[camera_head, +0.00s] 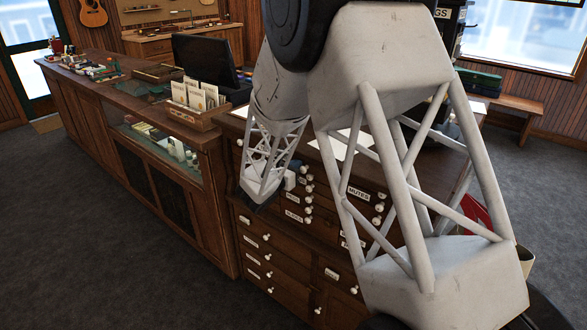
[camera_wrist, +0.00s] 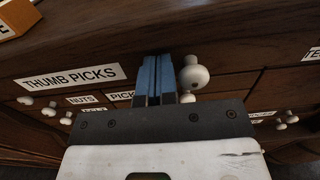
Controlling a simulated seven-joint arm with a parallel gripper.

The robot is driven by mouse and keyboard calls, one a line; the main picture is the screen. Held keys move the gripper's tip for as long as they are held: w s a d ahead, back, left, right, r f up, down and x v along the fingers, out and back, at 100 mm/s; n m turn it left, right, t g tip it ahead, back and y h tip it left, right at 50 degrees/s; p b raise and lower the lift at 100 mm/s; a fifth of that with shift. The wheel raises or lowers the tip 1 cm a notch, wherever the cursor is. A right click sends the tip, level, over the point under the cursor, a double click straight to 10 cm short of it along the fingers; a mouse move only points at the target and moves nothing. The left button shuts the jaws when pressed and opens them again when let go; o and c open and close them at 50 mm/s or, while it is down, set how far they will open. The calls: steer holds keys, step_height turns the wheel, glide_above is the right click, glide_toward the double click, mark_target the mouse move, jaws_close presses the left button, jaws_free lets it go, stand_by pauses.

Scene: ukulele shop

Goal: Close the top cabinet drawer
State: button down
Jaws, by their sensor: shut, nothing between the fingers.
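The dark wooden cabinet (camera_head: 285,235) has several small drawers with white knobs and labels. In the wrist view, the upper drawer front (camera_wrist: 110,62) bears the label "THUMB PICKS" and a white knob (camera_wrist: 193,75). My gripper (camera_wrist: 158,75) is shut and empty, its blue fingers just left of that knob and close to the drawer front. I cannot tell whether the fingertips touch the wood. In the head view, the wrist is at the cabinet's upper front, and my arm hides much of the upper drawers, so how far any drawer stands out cannot be told.
Papers (camera_head: 343,145) lie on the cabinet top. More knobs (camera_wrist: 50,110) sit lower on the front. Grey carpet (camera_head: 110,270) is clear in front.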

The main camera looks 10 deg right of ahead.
stand_by(0.3)
steer(key=v, duration=1.4)
stand_by(0.3)
steer(key=c, duration=1.5)
jaws_free()
steer(key=shift+w+a, duration=0.1)
steer(key=shift+w, duration=0.05)
steer(key=o, duration=0.6)
steer(key=w+a, duration=0.2)
steer(key=w, duration=0.1)
steer(key=shift+w+a, duration=0.1)
steer(key=shift+w, duration=0.1)
glide_toward(239, 144)
steer(key=shift+w+d+r, duration=0.15)
steer(key=shift+w+d, duration=0.2)
steer(key=shift+w, duration=0.15)
steer(key=shift+d, duration=0.1)
steer(key=shift+x, duration=3.8)
